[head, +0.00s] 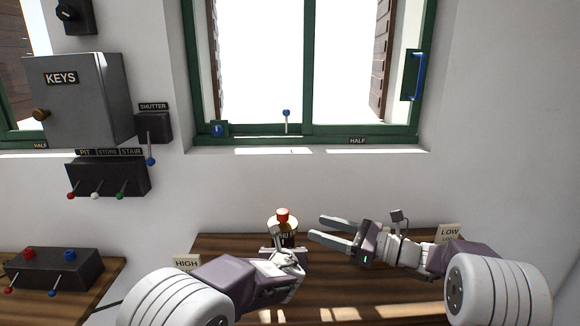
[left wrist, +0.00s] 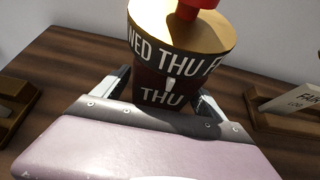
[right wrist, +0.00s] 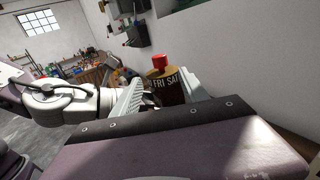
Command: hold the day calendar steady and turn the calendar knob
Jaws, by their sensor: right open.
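The day calendar (head: 289,238) stands upright on the wooden bench, a round lettered drum on a darker base with a red knob (head: 282,213) on top. In the left wrist view the drum (left wrist: 180,50) shows WED, THU and part of FRI, with THU on the base below. My left gripper (head: 284,248) has a finger on each side of the base and appears closed against it; the contact is partly hidden. My right gripper (head: 318,229) is open and empty, right of the calendar, fingers pointing at it. In the right wrist view the knob (right wrist: 159,61) shows beyond the fingers, apart from them.
The wall and green window frame (head: 330,140) rise behind. A switch box (head: 55,268) sits on another surface at left.

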